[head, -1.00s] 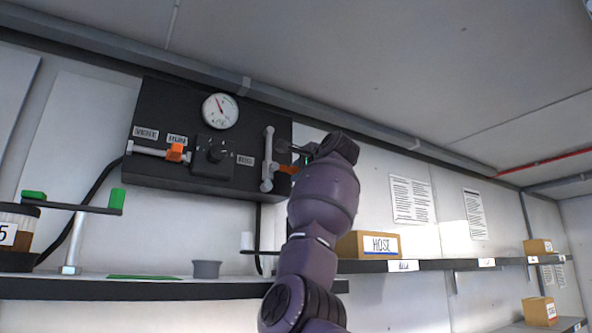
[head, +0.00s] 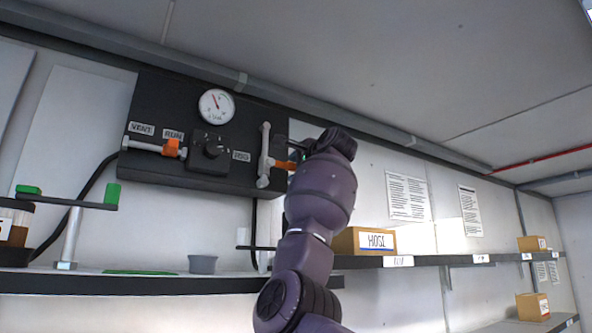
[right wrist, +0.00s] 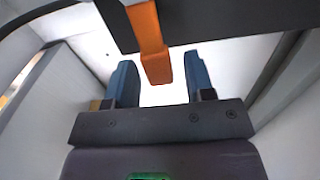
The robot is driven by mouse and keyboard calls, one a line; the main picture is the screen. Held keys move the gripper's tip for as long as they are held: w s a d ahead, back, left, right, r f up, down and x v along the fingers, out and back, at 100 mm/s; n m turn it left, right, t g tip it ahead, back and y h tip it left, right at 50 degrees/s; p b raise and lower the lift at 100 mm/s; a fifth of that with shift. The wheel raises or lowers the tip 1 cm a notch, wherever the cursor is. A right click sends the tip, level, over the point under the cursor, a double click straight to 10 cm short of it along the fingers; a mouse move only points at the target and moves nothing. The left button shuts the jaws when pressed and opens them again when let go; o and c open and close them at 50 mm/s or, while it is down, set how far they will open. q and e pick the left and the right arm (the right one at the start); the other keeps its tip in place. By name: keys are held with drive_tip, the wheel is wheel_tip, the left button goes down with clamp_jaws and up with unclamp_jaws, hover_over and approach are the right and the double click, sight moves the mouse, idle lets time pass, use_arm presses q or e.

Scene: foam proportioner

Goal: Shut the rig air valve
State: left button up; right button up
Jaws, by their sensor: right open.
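The rig air valve is the grey vertical fitting (head: 264,155) at the right end of the black panel (head: 205,85), by a small label. Its orange handle (head: 281,165) points right, towards my right gripper. My right gripper (right wrist: 160,62) is open; in the right wrist view the orange handle (right wrist: 150,40) hangs between its two blue fingers, with gaps on both sides. In the head view my right wrist hides most of the gripper and the handle's far end. My left gripper is not in view.
Below are a shelf (head: 120,284) with a grey cup (head: 202,264) and a green-ended crank (head: 75,220).

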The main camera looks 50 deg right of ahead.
drive_tip(key=b+v, duration=0.3)
drive_tip(key=v, duration=0.7)
drive_tip(key=shift+s, duration=0.2)
drive_tip(key=shift+a, duration=0.1)
